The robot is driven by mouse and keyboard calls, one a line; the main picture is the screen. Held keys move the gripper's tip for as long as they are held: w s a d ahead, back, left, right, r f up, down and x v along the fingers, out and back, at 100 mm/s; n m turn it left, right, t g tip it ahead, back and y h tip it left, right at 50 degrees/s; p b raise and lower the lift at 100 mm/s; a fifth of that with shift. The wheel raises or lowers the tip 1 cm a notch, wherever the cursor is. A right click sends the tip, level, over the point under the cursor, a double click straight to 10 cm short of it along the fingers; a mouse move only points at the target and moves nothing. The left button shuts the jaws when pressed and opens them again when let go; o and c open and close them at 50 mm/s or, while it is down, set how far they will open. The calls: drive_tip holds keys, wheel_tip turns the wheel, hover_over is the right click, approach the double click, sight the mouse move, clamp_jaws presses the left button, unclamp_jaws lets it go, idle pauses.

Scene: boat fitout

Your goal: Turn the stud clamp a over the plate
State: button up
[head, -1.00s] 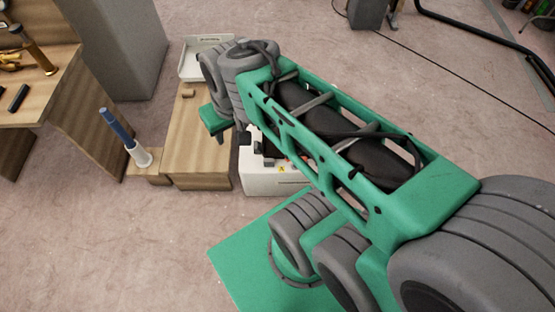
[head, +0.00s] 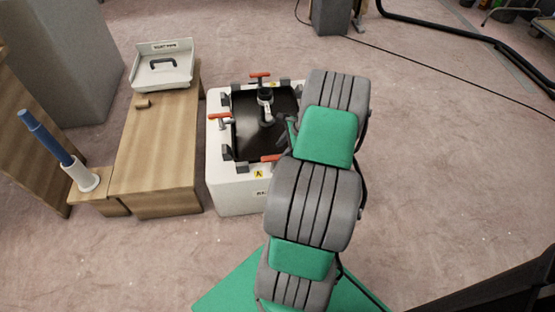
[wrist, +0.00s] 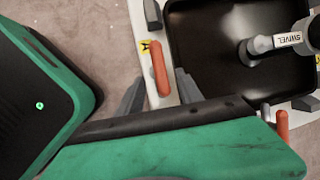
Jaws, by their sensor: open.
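The black plate (head: 250,140) lies in the top of a white box (head: 238,198). Clamps with orange handles sit around its rim. The near one, beside a yellow label, has its handle (head: 270,158) at the near edge; I take it as stud clamp a, but cannot read the label surely. In the wrist view this handle (wrist: 159,68) lies over the white rim, beside the plate (wrist: 215,60). My gripper (wrist: 160,88) is open, its grey fingers on either side of the handle, with no clear contact. In the head view my arm mostly hides the gripper.
A fitting marked SWIVEL (wrist: 275,43) stands on the plate. Other orange handles are at the left (head: 219,117) and far (head: 260,75) rims. A wooden bench (head: 158,150) with a white tray (head: 163,68) and a blue-handled tool (head: 46,138) stand left.

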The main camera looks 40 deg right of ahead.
sight(276, 156)
drive_tip(key=b+x, duration=0.1)
drive_tip(key=x, duration=0.3)
drive_tip(key=shift+w+a+f, duration=0.1)
drive_tip(key=shift+f, duration=0.25)
clamp_jaws()
drive_tip(key=shift+r, duration=0.1)
